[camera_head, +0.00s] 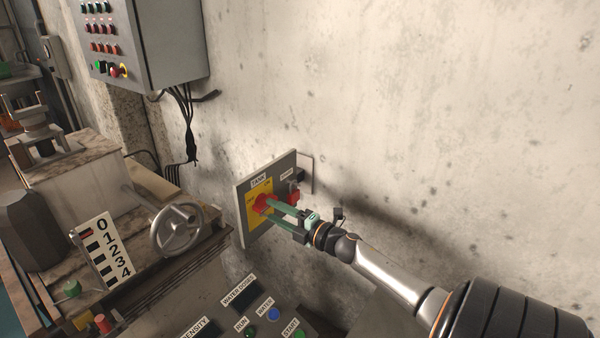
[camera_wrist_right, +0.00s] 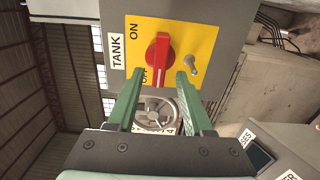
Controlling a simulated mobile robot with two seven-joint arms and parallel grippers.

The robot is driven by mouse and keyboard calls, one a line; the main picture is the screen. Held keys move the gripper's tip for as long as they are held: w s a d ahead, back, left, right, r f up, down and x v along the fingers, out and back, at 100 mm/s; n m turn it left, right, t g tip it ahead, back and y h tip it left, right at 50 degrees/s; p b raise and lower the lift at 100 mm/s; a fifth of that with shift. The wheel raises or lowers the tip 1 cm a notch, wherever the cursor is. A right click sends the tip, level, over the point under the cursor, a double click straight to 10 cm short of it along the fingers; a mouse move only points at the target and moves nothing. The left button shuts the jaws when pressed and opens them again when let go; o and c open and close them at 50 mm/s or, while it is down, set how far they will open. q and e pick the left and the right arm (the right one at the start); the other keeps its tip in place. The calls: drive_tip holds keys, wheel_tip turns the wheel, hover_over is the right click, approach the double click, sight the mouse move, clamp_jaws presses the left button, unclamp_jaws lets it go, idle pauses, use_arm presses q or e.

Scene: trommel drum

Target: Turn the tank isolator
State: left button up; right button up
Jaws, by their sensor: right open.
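The tank isolator is a red rotary knob (camera_head: 263,202) on a yellow plate (camera_wrist_right: 185,35), on a grey panel labelled TANK on the wall. In the right wrist view the knob (camera_wrist_right: 158,55) stands lengthwise up and down the picture. A white mark shows on its lower end, near the partly hidden OFF label; ON is printed at the upper left. My right gripper (camera_wrist_right: 160,76) is open, its green fingers pointing at the panel. The fingertips sit to either side of the knob's lower end; I cannot tell whether they touch it. My left gripper is not in view.
A small metal fitting (camera_wrist_right: 192,65) sits right beside the knob, close to one fingertip. A red part (camera_head: 293,193) is on the panel's right side. A handwheel (camera_head: 176,227) stands left of the panel, a button console (camera_head: 262,318) below. A control box (camera_head: 160,45) hangs upper left.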

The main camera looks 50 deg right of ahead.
use_arm(q)
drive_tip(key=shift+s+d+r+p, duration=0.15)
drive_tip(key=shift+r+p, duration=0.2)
drive_tip(key=shift+p, duration=0.2)
use_arm(e)
drive_tip(key=s, duration=1)
drive_tip(key=shift+s+d, duration=0.2)
drive_tip(key=shift+d, duration=0.25)
drive_tip(key=s+a+f+m+g+h, duration=0.2)
drive_tip(key=s+a+f+m+g, duration=0.2)
drive_tip(key=a+f+m, duration=0.85)
drive_tip(key=s+a+f+m+g+y, duration=0.2)
drive_tip(key=s+a, duration=0.2)
drive_tip(key=a, duration=0.6)
drive_tip(key=s+a+f+m+g+y, duration=0.1)
drive_tip(key=s+a+f+m+g, duration=0.2)
drive_tip(key=a, duration=0.7)
use_arm(q)
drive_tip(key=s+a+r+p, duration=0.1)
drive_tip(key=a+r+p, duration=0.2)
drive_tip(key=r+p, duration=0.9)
drive_tip(key=p, duration=0.4)
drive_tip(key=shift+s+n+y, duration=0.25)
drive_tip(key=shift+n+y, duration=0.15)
use_arm(e)
wheel_tip(320, 180, up, 12)
drive_tip(key=s+d, duration=0.1)
drive_tip(key=s, duration=0.2)
drive_tip(key=shift+d, duration=0.25)
